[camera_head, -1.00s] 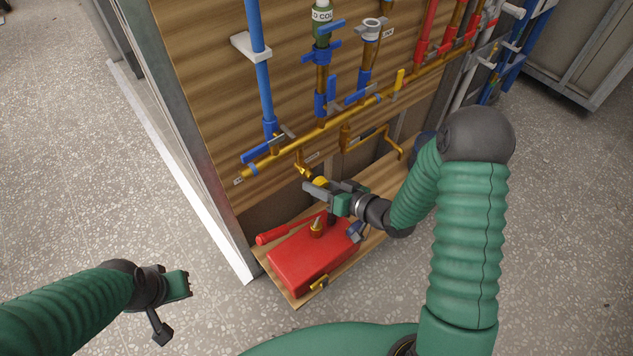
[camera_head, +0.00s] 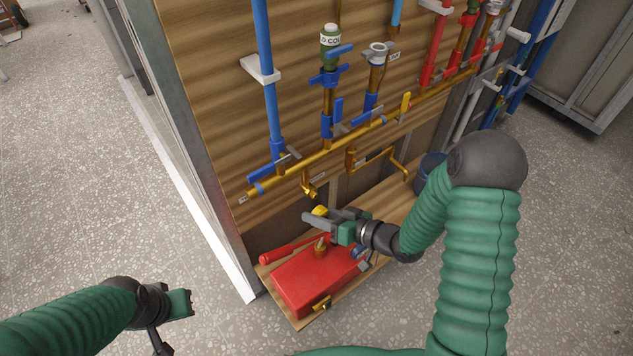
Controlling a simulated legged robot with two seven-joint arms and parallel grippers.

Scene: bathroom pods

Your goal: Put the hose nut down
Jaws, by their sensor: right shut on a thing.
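My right gripper (camera_head: 318,217) is shut on a small yellow piece, which I take to be the hose nut (camera_head: 320,211). It shows just behind the grey fingers, and the fingers partly hide it. The gripper holds it below the brass outlet (camera_head: 311,189) of the pipework, with a small gap between them. The red box (camera_head: 305,285), with a brass fitting (camera_head: 321,246) on top, is below the gripper. My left gripper (camera_head: 182,302) is over the floor at lower left, away from the pipes. I cannot make out its jaws.
The red box stands on a wooden ledge (camera_head: 395,190) at the foot of the panel. A red handle (camera_head: 285,252) lies along its back side. A dark blue container (camera_head: 430,168) stands farther right, partly behind my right arm. Pipes and valves stick out above the gripper.

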